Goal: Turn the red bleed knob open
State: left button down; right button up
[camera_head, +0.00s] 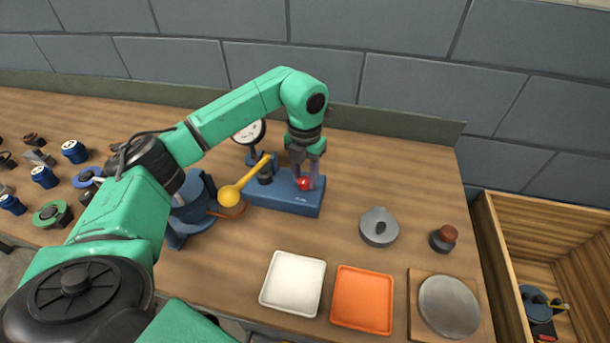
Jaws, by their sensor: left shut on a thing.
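The red bleed knob (304,184) sits on the right part of a blue block (284,198) on the workbench. My left gripper (305,180) points down over the block with its fingers around the knob, shut on it. The fingers hide part of the knob, and its angle cannot be read. A round white-faced gauge (250,132) stands behind the block, partly hidden by my left arm. My right gripper is not in view.
A white tray (293,283), an orange tray (362,299) and a grey disc on a wooden board (414,319) lie in front. A grey lidded part (379,227) and a brown-topped knob (443,238) stand right. A wooden crate (492,262) is far right. Several blue parts (75,151) fill the left.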

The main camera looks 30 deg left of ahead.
aim_at(305, 179)
pick_arm(q)
jog(key=shift+c, duration=2.2)
grip_release()
jog(key=shift+r, duration=0.1)
notch_tip(305, 179, up, 8)
jog(key=shift+w+f+b, duration=0.1)
jog(key=shift+f+b, duration=0.15)
jog(key=shift+b, duration=0.45)
notch_tip(305, 179, up, 7)
jog(key=p, duration=0.2)
